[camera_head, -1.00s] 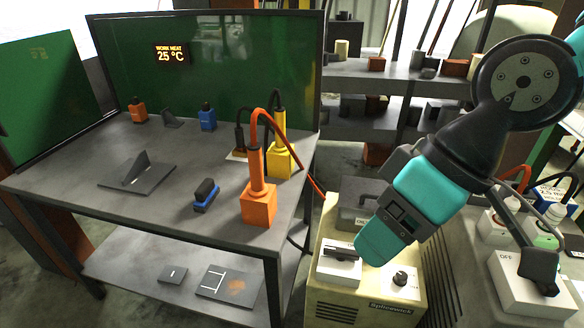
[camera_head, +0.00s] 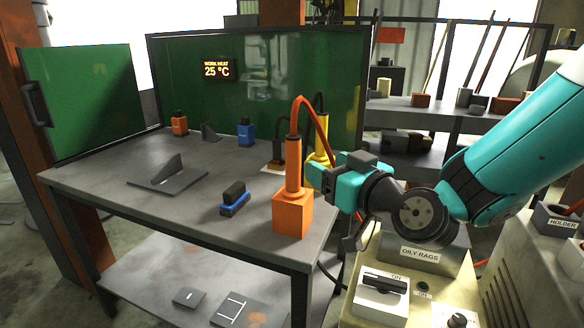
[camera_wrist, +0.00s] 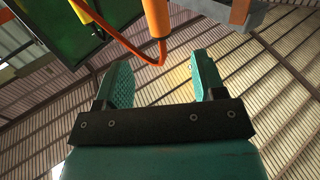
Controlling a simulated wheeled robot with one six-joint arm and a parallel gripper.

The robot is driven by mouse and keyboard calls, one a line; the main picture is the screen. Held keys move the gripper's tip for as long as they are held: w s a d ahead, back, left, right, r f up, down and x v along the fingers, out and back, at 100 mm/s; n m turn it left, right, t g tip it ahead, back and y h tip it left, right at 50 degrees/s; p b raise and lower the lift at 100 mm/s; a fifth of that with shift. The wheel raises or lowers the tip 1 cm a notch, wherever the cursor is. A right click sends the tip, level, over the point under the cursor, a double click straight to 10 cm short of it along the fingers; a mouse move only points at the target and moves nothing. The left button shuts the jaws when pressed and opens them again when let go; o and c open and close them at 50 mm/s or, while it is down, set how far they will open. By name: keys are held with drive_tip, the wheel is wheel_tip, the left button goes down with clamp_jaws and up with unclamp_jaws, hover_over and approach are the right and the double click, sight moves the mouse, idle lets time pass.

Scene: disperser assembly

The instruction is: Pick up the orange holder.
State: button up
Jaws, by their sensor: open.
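An orange block-shaped holder (camera_head: 293,215) stands upright near the front right corner of the workbench. An orange handle (camera_head: 293,165) rises from it, with an orange cable looping from its top. A smaller orange piece (camera_head: 179,124) stands at the back left of the bench. My gripper (camera_head: 322,178) is open and empty, just right of the orange handle and above the block. The wrist view also shows my gripper (camera_wrist: 162,70), with a gap between its teal fingers. There, an orange rod (camera_wrist: 156,18) and cable show beyond the fingertips.
A yellow holder (camera_head: 316,174) with a yellow handle stands behind my gripper. A blue-and-black piece (camera_head: 235,199) and a grey finned plate (camera_head: 168,174) lie on the workbench (camera_head: 120,187). A cream cabinet with switches (camera_head: 420,275) stands front right.

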sight(288, 144)
drive_tip(key=p+x, duration=0.3)
drive_tip(key=x, duration=0.4)
drive_tip(key=shift+a+r, duration=0.15)
drive_tip(key=p+x, duration=0.2)
drive_tip(key=x, duration=0.4)
drive_tip(key=shift+w, duration=0.4)
drive_tip(key=c, duration=1)
